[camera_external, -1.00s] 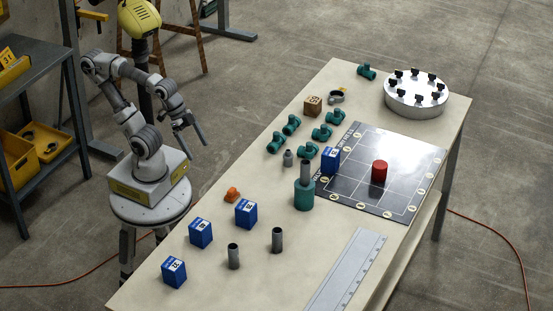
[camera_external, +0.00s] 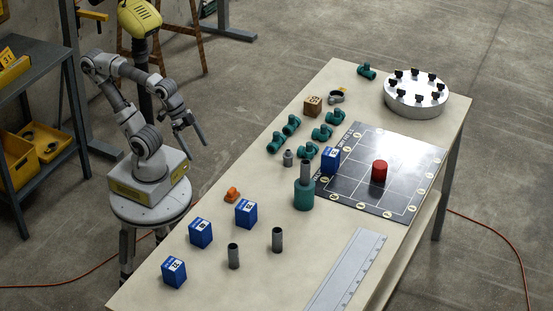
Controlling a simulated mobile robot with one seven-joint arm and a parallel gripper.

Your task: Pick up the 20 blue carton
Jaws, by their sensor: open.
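Several blue cartons with white number labels stand on the table. One is at the near left end (camera_external: 174,272), one is a little behind it (camera_external: 200,233), one is further right (camera_external: 246,213), and one is by the dark grid board (camera_external: 330,160). The numbers are too small to read, so I cannot tell which is the 20 carton. My gripper (camera_external: 189,140) is open and empty, pointing down in the air off the table's left edge, apart from every carton.
Two grey pipes (camera_external: 277,240) stand near the cartons. A teal cylinder (camera_external: 304,194) with a grey pipe, an orange part (camera_external: 232,195), several green fittings (camera_external: 276,143) and a wooden block (camera_external: 313,106) are around. A red cylinder (camera_external: 379,171) stands on the grid board (camera_external: 400,204). A ruler (camera_external: 346,273) lies in front.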

